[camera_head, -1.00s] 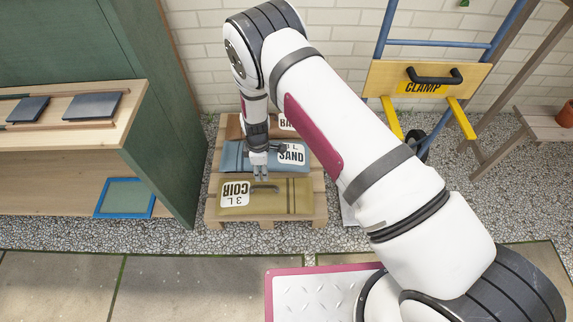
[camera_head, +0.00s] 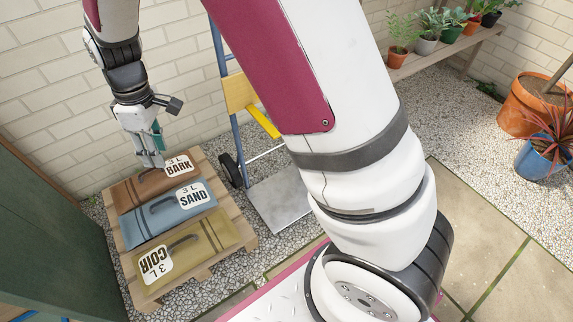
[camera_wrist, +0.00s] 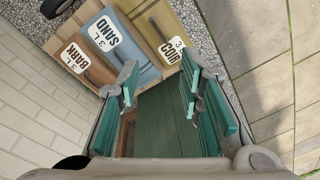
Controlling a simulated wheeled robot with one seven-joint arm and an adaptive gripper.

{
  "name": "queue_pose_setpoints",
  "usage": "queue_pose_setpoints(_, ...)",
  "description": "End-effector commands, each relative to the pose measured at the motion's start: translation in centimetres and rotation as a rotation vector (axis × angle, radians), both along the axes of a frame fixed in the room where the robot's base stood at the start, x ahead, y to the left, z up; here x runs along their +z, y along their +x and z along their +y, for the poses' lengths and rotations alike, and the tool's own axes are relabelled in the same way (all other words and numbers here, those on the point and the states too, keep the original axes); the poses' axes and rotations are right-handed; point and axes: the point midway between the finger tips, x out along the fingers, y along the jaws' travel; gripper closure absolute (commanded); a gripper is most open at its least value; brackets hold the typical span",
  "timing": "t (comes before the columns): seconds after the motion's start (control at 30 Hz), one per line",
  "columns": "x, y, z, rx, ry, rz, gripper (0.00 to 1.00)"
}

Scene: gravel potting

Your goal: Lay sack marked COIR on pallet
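The olive-yellow sack marked COIR (camera_head: 213,240) lies flat on the wooden pallet (camera_head: 248,241), at its near end. It also shows in the wrist view (camera_wrist: 152,26). Its dark handle faces up. My gripper (camera_head: 152,164) hangs above the far end of the pallet, over the brown BARK sack, apart from the COIR sack. In the wrist view my gripper (camera_wrist: 158,70) has its two green-padded fingers spread, with nothing between them.
The blue SAND sack (camera_head: 168,213) and brown BARK sack (camera_head: 130,194) lie beside COIR on the same pallet. A hand truck (camera_head: 283,203) stands right of the pallet. A green cabinet side (camera_head: 45,240) is at left; a brick wall is behind.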

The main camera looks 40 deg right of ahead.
Motion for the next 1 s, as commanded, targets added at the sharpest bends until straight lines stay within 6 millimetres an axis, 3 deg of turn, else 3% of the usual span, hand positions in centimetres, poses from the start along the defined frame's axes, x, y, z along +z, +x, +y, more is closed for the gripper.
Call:
queue_pose_setpoints(0.03,2.5,-1.1,-1.1,-0.045,0.006,-0.005,0.66)
queue_pose_setpoints(0.2,8.8,-5.8,-4.4,-0.196,0.008,0.005,0.66)
queue_pose_setpoints(0.5,16.1,-16.2,-9.8,-0.464,-0.005,0.014,0.66)
queue_pose_setpoints(0.7,18.2,-23.9,-12.6,-0.649,-0.028,0.014,0.66)
queue_pose_setpoints(0.9,18.2,-30.9,-14.5,-0.826,-0.054,0.009,0.66)
queue_pose_setpoints(1.0,17.9,-33.2,-15.0,-0.891,-0.064,0.007,0.66)
